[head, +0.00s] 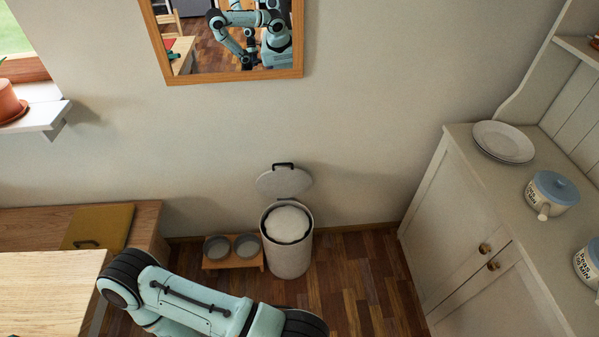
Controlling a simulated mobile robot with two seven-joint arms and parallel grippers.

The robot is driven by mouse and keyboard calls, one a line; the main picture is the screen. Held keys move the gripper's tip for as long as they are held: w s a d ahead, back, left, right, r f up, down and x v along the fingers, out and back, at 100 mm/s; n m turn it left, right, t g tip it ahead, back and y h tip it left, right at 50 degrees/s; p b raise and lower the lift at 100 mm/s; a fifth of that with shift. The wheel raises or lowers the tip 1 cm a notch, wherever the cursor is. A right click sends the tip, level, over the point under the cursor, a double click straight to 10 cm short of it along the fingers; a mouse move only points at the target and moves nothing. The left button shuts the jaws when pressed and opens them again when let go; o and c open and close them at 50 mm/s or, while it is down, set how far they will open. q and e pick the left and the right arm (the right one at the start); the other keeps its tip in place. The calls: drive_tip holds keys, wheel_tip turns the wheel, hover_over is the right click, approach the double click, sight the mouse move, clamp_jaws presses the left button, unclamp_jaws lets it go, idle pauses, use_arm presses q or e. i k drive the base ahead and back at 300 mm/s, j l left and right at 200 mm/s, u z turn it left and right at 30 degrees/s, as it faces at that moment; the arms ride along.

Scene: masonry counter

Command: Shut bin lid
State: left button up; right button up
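A white cylindrical bin (288,258) stands on the wooden floor against the wall, in the middle of the head view. Its round lid (284,181) is raised at the back, tilted up near the wall, with a dark handle at its top edge. The bin's open top shows a white inside with a dark rim. One of my arms, pale green with black joints, crosses the bottom of the view in front of the bin and apart from it. Neither of my grippers shows directly.
A wooden stand with two bowls (232,248) sits left of the bin. A white cabinet (455,230) with plates (503,142) and a lidded pot (552,193) is on the right. A wooden table (45,290) is at the lower left. Floor between bin and cabinet is clear.

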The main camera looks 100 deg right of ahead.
sight(292, 182)
drive_tip(key=z, duration=3.15)
